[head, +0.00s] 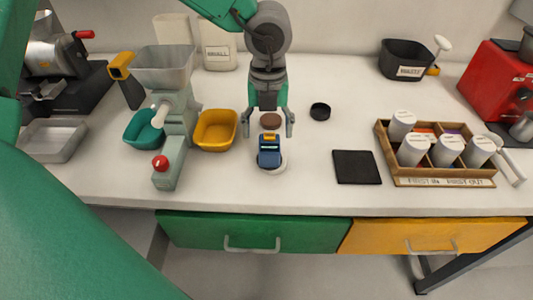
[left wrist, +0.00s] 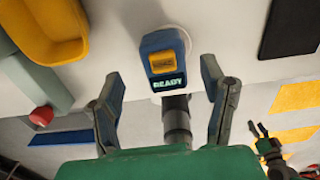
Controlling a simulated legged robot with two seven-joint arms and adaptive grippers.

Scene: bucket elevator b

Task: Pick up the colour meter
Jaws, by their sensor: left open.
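The colour meter (head: 269,157) is a small blue device with a yellow-orange top panel, on a round white base on the bench near its front edge. My left gripper (head: 269,130) is open and empty, with its fingers pointing down just behind the meter. In the left wrist view the meter (left wrist: 163,58) shows the word READY and lies ahead of the gap between the open fingers (left wrist: 161,80), apart from them. A dark gripper shape, seemingly my right gripper (left wrist: 266,143), shows small at lower right; its jaws are unclear.
A brown disc (head: 271,120) lies close to the left gripper's fingers. A grey grinder (head: 175,120) and yellow bowl (head: 216,130) stand left. A black pad (head: 356,167) and wooden rack of canisters (head: 440,182) are right. The bench between meter and pad is clear.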

